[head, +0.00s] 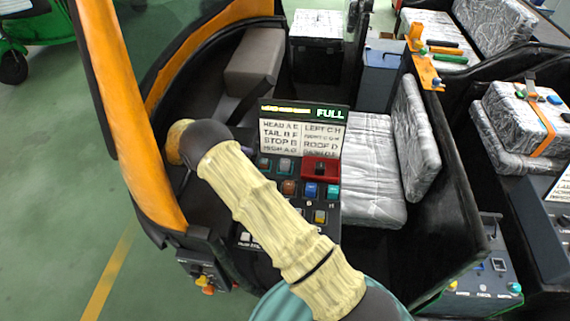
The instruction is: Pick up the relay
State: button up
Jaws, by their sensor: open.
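My arm (265,215) reaches from the bottom right up to the left across the open side of a black and orange rickshaw. Its far end bends down at a dark joint (208,140); my gripper is not visible beyond it. A red block with a black top (320,169) sits at the panel's upper right. I cannot tell which block is the relay. The arm hides part of the panel.
A label board (300,134) reading "FULL" with letter codes stands behind the panel. The orange front pillar (130,110) rises at left. A silver seat (365,180) lies right. Grey and silver boxes stand behind.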

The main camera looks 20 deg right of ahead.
jog(key=p, duration=0.3)
send_near(283, 162)
jog(key=x, duration=0.4)
jog(key=shift+s+d+r, duration=0.15)
jog(key=shift+s, duration=0.1)
jog(key=shift+a, duration=0.25)
jog(key=shift+d, duration=0.45)
jog(key=p+x, duration=0.2)
jog(key=x, duration=0.1)
jog(key=shift+w+d+f+p, duration=0.15)
jog(key=shift+d+f+p, duration=0.05)
jog(key=shift+d+p, duration=0.1)
jog(key=shift+d+f, duration=0.35)
jog(key=c, duration=1)
